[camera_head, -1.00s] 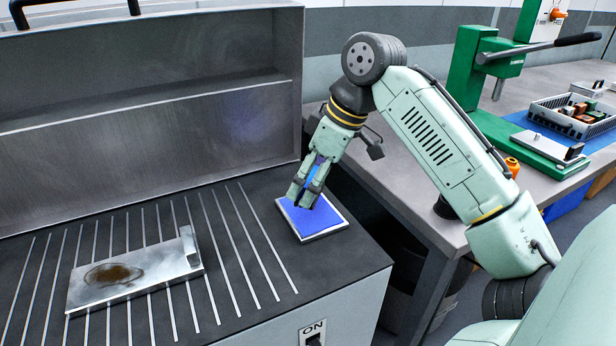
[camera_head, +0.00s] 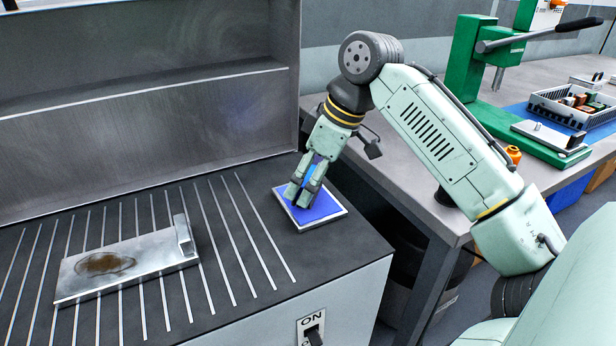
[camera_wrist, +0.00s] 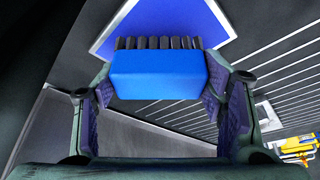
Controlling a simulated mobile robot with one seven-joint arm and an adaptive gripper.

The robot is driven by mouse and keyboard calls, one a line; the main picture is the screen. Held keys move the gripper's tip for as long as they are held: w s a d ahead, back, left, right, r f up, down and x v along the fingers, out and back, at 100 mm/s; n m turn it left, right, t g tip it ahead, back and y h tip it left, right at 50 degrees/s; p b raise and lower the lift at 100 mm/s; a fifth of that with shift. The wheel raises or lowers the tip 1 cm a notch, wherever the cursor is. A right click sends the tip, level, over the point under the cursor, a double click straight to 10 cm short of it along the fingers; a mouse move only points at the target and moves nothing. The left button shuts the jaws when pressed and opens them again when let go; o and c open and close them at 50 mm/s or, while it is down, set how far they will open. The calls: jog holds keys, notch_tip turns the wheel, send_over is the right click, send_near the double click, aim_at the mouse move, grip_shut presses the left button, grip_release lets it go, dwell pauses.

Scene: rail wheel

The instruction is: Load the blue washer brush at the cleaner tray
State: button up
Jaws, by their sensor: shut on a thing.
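My gripper (camera_head: 303,192) is shut on the blue washer brush (camera_wrist: 157,75), gripping its sides. In the wrist view the brush shows a blue block with a row of dark bristles on the side facing the blue pad. In the head view the brush (camera_head: 309,172) is a small blue patch between my fingers. The cleaner tray (camera_head: 316,214), a blue pad with a light rim, lies under my fingertips on the washer top. I cannot tell whether the bristles touch the pad, which also shows in the wrist view (camera_wrist: 165,25).
A metal plate (camera_head: 150,258) with a brown stain lies on the ribbed washer top (camera_head: 240,225) at left. The raised lid (camera_head: 150,135) stands behind. An ON switch (camera_head: 312,330) is on the front. A bench at right holds a green press (camera_head: 468,75) and a parts basket (camera_head: 545,103).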

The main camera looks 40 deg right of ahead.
aim_at(308, 175)
jog(key=shift+f, duration=0.6)
dwell(1.9)
notch_tip(308, 175, up, 7)
jog(key=p, duration=0.6)
jog(key=shift+r+p, duration=0.1)
jog(key=shift+p, duration=0.2)
dwell(0.7)
